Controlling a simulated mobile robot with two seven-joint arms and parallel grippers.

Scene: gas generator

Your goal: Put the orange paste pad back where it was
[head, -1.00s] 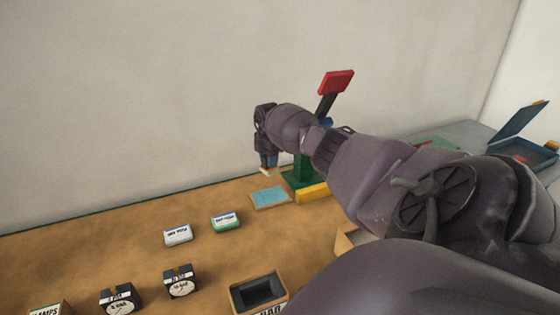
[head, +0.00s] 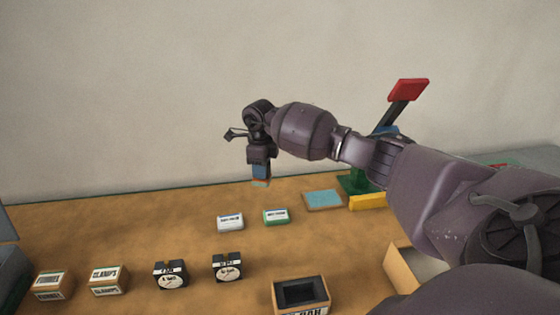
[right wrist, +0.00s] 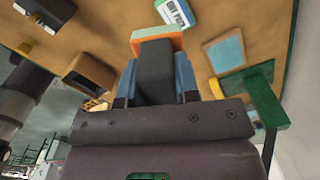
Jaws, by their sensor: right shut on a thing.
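My right gripper (head: 260,175) hangs fingers-down above the back of the table, holding a small flat pad (head: 260,184) with an orange edge. In the right wrist view the pad (right wrist: 178,42) shows orange with a pale teal face, between the blue fingers of the gripper (right wrist: 157,65). The pad appears to be in the air, clear of the table. The place it came from is not clearly marked. My left gripper is out of view.
Below are a white labelled box (head: 230,222) and a green-edged one (head: 276,217). A light-blue square in a wooden frame (head: 323,200) lies right, beside a green stand with red-topped lever (head: 408,90). Black gauges (head: 171,275), labelled boxes (head: 108,281) and an open box (head: 301,293) stand in front.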

